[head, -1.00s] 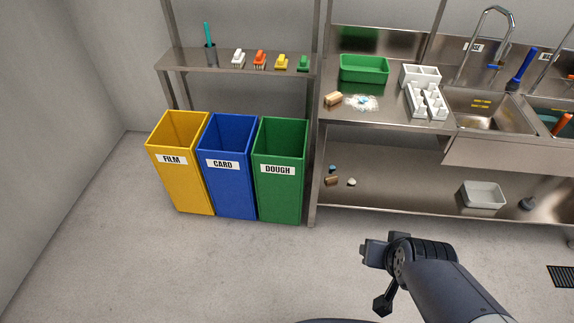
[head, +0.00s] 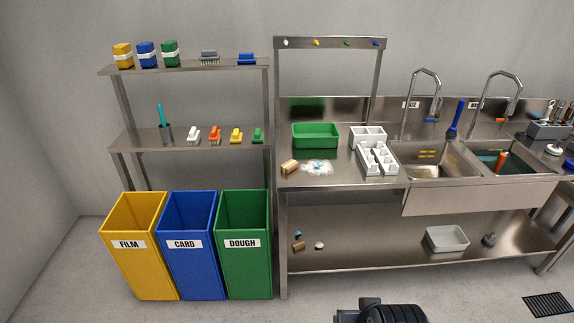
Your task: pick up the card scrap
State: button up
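A small brown scrap (head: 298,246), which looks like the card scrap, lies on the lower steel shelf at its left end, below the counter. A small blue bit (head: 298,234) lies just behind it and a small whitish lump (head: 319,245) to its right. A larger brown block-like piece (head: 289,167) lies on the counter above; I cannot tell whether it is card. Only a dark joint of my arm shows at the bottom edge, well in front of the shelf. My gripper's fingers are not in view.
Yellow FILM (head: 128,244), blue CARD (head: 185,244) and green DOUGH (head: 242,244) bins stand left of the counter. A green tray (head: 316,137) and white powder (head: 318,169) are on the counter (head: 340,178). A grey tub (head: 447,239) sits farther right on the lower shelf (head: 380,246). The floor in front is clear.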

aim_at(288, 167)
jog(key=i+l, duration=0.15)
jog(key=i, duration=0.4)
jog(key=i+l, duration=0.1)
jog(key=i, duration=0.45)
jog(key=i+l, duration=0.15)
jog(key=i, duration=0.4)
jog(key=u, duration=0.05)
